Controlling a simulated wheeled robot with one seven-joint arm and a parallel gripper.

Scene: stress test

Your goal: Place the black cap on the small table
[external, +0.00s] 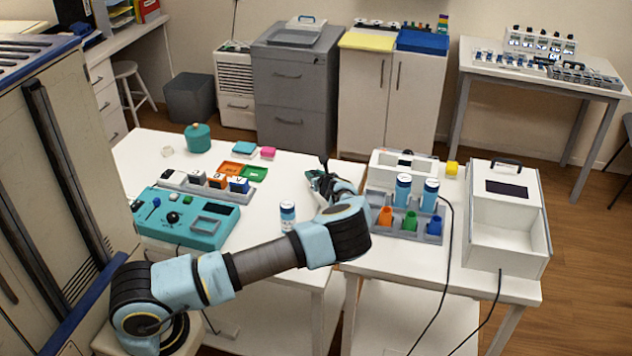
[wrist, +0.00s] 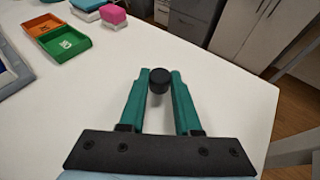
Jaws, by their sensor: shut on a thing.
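The black cap (wrist: 159,80) is between the fingertips of my gripper (wrist: 159,84) in the wrist view. My gripper is shut on it, over the white top of the left table (wrist: 90,85). In the external view my gripper (external: 319,181) is near the right end of that table (external: 150,150), and the cap cannot be made out clearly. A smaller white table (external: 385,257) stands close by on the right. Another small table (external: 480,72) stands at the back right; I cannot tell which one the task names.
On the near right table are a grey rack (external: 376,228) with vials and coloured cups, and an open white box (external: 507,215) with cables. A vial (external: 287,216) stands by my arm. A teal panel (external: 180,222) and orange tray (wrist: 58,24) are on the left table.

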